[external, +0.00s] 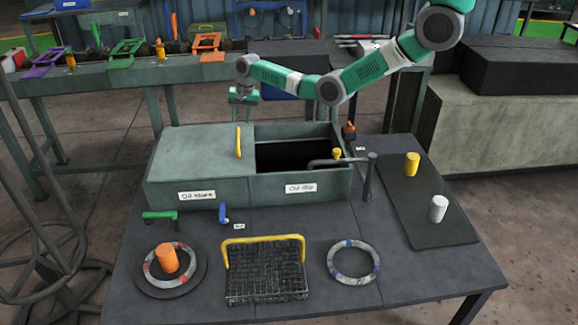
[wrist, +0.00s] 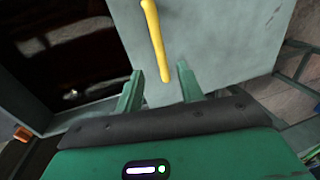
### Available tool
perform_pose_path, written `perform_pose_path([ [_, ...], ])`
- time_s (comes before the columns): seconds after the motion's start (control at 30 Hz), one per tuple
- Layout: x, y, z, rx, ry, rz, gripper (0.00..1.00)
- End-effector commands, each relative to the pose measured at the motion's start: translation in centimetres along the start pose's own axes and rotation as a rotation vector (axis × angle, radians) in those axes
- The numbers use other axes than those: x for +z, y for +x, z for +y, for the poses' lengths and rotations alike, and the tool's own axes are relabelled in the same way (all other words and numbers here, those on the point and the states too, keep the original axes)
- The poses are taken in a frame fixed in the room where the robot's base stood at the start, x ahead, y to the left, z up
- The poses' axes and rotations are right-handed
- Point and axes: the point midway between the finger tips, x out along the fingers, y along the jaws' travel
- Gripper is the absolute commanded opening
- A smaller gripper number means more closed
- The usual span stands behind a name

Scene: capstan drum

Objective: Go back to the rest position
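My gripper (external: 243,97) hangs above the back part of the grey box, and my green and white arm reaches to it from the upper right. In the wrist view my gripper (wrist: 160,68) has its fingers apart with nothing held. The sliding lid (external: 195,150) covers the left part of the box, and its yellow handle (external: 239,142) stands near its right edge. The handle (wrist: 157,40) also shows in the wrist view, beyond the fingertips and apart from them. The right part of the box is open and shows a dark inside (external: 290,155).
A wire basket (external: 265,285) with a yellow handle stands at the front, between an orange peg (external: 167,258) inside a ring and another ring (external: 353,262). A bent grey pipe (external: 369,180) rises at the box's right. Yellow (external: 412,164) and white (external: 438,208) cylinders stand on a dark mat.

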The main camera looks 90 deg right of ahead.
Motion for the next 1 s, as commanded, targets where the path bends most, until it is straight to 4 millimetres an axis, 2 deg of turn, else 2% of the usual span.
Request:
perform_pose_path([
  [0.53, 0.0, 0.1, 0.0, 0.0, 0.0, 0.0, 0.38],
  [0.57, 0.0, -0.5, -0.7, -0.019, -0.018, 0.017, 0.38],
  [0.67, 0.3, -4.0, -4.6, -0.143, -0.141, 0.133, 0.38],
  [0.77, 2.0, -10.2, -9.8, -0.322, -0.322, 0.307, 0.38],
  [0.8, 3.1, -13.0, -11.6, -0.392, -0.395, 0.379, 0.38],
  [0.87, 5.1, -17.4, -13.9, -0.498, -0.497, 0.488, 0.38],
  [0.9, 6.6, -20.5, -15.0, -0.567, -0.56, 0.561, 0.38],
  [0.97, 9.3, -25.2, -16.2, -0.668, -0.649, 0.67, 0.38],
  [1.0, 11.1, -28.4, -16.7, -0.734, -0.702, 0.743, 0.38],
])
